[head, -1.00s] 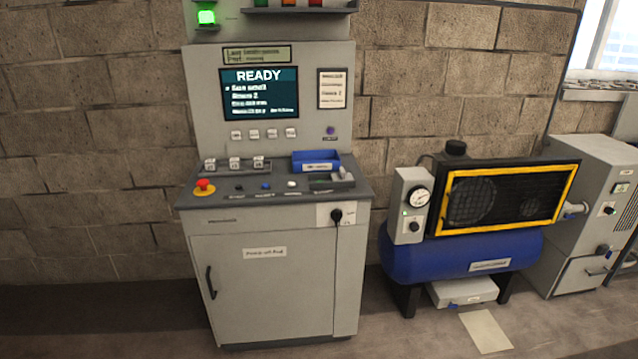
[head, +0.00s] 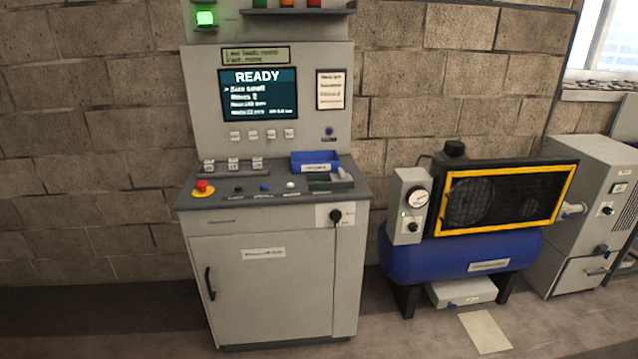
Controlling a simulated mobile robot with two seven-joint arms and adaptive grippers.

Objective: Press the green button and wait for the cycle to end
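A grey control console (head: 265,270) stands against the block wall. Its screen (head: 259,94) reads READY with smaller lines below. A lit green square (head: 205,18) glows at the upper left of the console. A red mushroom button on a yellow base (head: 203,188) is at the left of the sloped desk. Small dark, blue and white controls (head: 290,185) sit in a row to its right. I cannot make out a green button among them for sure. Neither of my grippers is in view.
A blue bin (head: 315,162) and a small grey tray (head: 333,182) rest on the desk. A blue compressor tank (head: 440,252) with a yellow-framed guard stands to the right, then a grey cabinet (head: 600,200). The floor before the console is clear.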

